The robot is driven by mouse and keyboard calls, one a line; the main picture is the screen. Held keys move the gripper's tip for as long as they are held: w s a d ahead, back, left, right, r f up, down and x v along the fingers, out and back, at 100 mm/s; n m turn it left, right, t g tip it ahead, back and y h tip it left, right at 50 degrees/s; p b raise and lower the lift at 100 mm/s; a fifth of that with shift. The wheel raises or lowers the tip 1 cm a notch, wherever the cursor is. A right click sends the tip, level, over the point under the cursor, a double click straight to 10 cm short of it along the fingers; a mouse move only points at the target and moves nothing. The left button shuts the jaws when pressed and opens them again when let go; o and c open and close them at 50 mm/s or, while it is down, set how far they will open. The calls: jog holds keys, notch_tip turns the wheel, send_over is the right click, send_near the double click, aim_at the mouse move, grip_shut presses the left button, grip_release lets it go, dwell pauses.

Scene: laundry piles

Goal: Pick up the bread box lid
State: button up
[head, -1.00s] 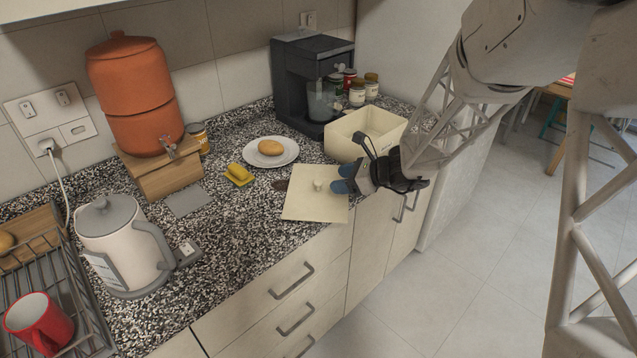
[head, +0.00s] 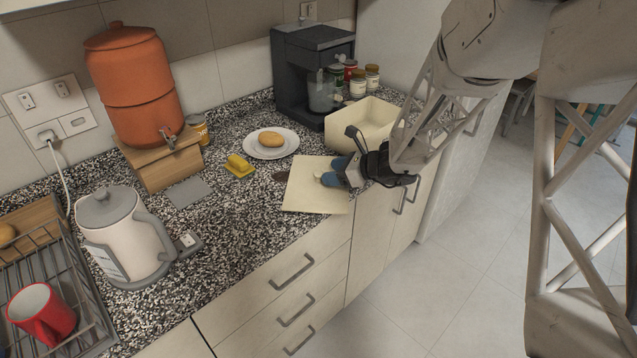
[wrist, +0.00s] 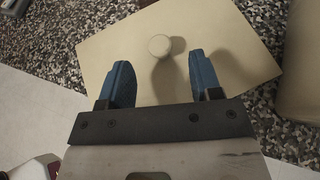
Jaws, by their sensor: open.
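The bread box lid (head: 312,190) is a flat cream panel with a small round knob, lying on the speckled counter near its front edge. In the wrist view the lid (wrist: 112,60) fills the middle and its pale knob (wrist: 159,46) stands just beyond the gap between the fingers. My gripper (head: 335,173) is open, with blue fingertips over the right part of the lid, close to the knob. In the wrist view my gripper (wrist: 158,82) has nothing between its fingers. The head view partly hides the knob behind the fingertips. The open cream bread box (head: 365,122) stands behind my gripper.
A plate with a bread roll (head: 270,140) and a yellow sponge (head: 239,165) lie left of and behind the lid. A coffee machine (head: 300,75) and several jars stand at the back. A kettle (head: 122,235) stands at the left. The floor in front is clear.

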aim_at(318, 173)
jog(key=shift+a, duration=0.1)
jog(key=shift+x, duration=2.55)
jog(key=shift+w+r, duration=0.1)
jog(key=shift+c, duration=0.2)
grip_shut()
jog(key=shift+r, duration=0.15)
jog(key=shift+s+r, duration=0.5)
jog(key=shift+s, duration=0.1)
jog(key=s+d+r, duration=0.2)
jog(key=s+r, duration=0.1)
jog(key=s, duration=0.3)
jog(key=s+d+r, duration=0.1)
jog(key=s+r, duration=0.2)
jog(key=s, duration=0.3)
jog(key=shift+s+d+r, duration=0.15)
jog(key=shift+d+r, duration=0.2)
